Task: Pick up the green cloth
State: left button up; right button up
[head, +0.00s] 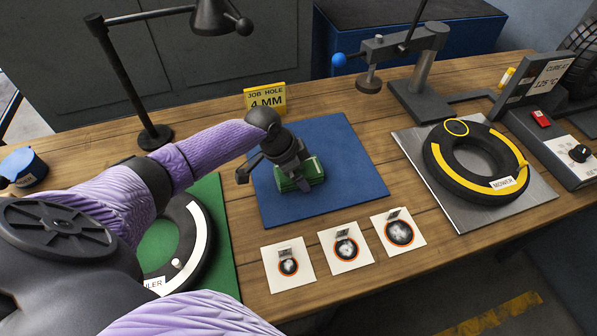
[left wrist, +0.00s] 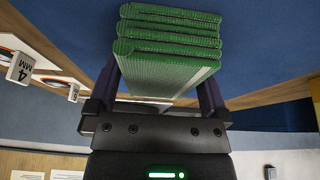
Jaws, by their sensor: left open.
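The green cloth (head: 307,172) is folded into a thick layered stack and lies on the blue mat (head: 352,152). In the left wrist view the cloth (left wrist: 165,45) sits between the two fingers of my left gripper (left wrist: 155,95). My left gripper (head: 292,185) reaches down over the cloth from the left in the head view. Its jaws are open, with one finger on each side of the cloth. The gripper hides part of the cloth in the head view. My right gripper is not in view.
Three white patch cards (head: 345,248) lie in front of the blue mat. A yellow "4 MM" sign (head: 265,98) stands behind it. A black tyre marked MOWER (head: 475,160) lies on a metal plate at right. Another tyre (head: 190,245) lies on a green mat at left. A lamp (head: 155,136) stands behind.

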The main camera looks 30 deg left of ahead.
pick_arm(q)
jog(key=c, duration=0.9)
notch_tip(320, 180, up, 10)
jog(key=p, duration=0.3)
jog(key=shift+f, duration=0.15)
jog(key=shift+c, duration=0.2)
jog(key=shift+r, duration=0.35)
